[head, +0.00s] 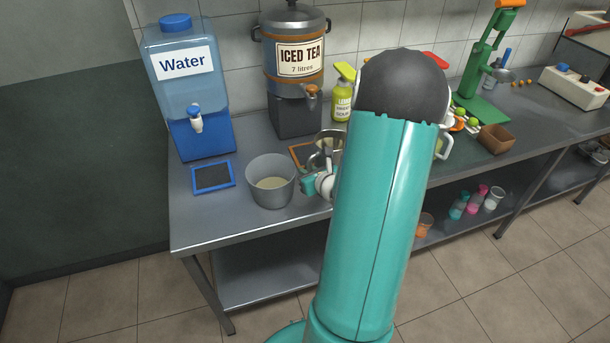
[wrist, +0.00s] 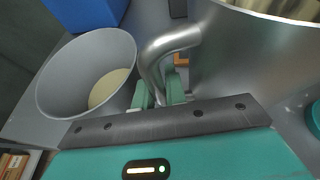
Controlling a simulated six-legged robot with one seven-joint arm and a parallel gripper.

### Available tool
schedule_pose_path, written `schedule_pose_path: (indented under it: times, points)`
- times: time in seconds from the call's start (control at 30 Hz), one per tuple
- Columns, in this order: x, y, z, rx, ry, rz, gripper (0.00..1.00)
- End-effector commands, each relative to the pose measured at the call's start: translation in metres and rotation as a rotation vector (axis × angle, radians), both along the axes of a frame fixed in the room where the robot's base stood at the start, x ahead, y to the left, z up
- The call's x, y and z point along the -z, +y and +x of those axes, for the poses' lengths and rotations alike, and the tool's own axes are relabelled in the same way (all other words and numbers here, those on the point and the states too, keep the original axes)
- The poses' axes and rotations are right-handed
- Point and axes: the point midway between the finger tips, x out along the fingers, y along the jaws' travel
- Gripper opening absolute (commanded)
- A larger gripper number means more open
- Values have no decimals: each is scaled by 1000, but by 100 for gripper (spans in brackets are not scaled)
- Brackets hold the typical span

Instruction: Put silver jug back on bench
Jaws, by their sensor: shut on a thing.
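The silver jug (head: 327,147) is partly hidden behind my arm in the head view, in front of the iced tea dispenser. In the wrist view its shiny wall (wrist: 245,65) fills the upper right, and its curved handle (wrist: 152,62) runs down between my fingers. My gripper (wrist: 160,97) is shut on that handle; in the head view the gripper (head: 321,184) shows just right of the grey pot. The steel bench (head: 215,222) lies below. I cannot tell whether the jug's base touches it.
A grey pot (head: 271,190) with pale liquid stands close to my gripper's left. Behind are the water dispenser (head: 188,90) with a blue drip tray (head: 213,178) and the iced tea dispenser (head: 295,65). Bare bench lies at the front left. A green press (head: 484,65) stands farther right.

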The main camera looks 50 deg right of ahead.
Motion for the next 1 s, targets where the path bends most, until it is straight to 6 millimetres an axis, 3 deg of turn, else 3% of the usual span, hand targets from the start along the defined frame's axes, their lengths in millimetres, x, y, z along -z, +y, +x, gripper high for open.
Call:
schedule_pose_path:
  times: [0.1, 0.2, 0.6, 0.63, 0.67, 1.0]
  points:
    - [21, 4, -2, 2, 0, 7, 0]
    - [30, 5, -4, 4, 0, 4, 0]
    - [34, 6, -5, 4, -1, 0, 0]
    - [34, 6, -5, 5, -1, 1, 19]
    - [34, 6, -5, 5, -1, 1, 22]
    - [31, 5, -4, 4, -1, 0, 22]
